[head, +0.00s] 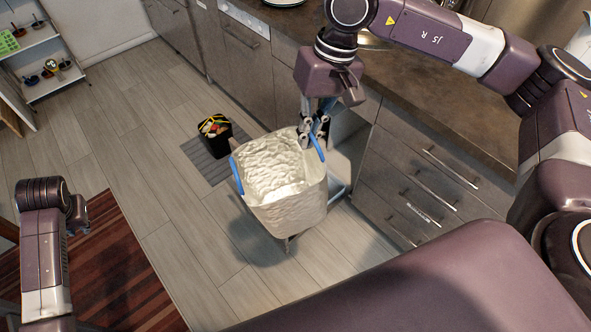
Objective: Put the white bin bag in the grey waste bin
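A large white, crinkled bin bag (275,168) shows in the middle of the head view, opening upward. It fills a pale container shape with a blue handle (237,176) on its left and another blue handle (317,147) on its right. I cannot tell whether this pale body is the grey waste bin or part of the bag. My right gripper (316,128) is at the right rim, its fingers beside the right blue handle. Whether they are closed on it is unclear. My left arm shows at the left edge, but its fingers are not visible.
A small black bin (214,138) with food scraps stands on a grey mat (203,163). An open cabinet (346,150) lies right of the bag, below the dark counter (440,100). A striped rug (115,265) and white shelf (45,60) are left.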

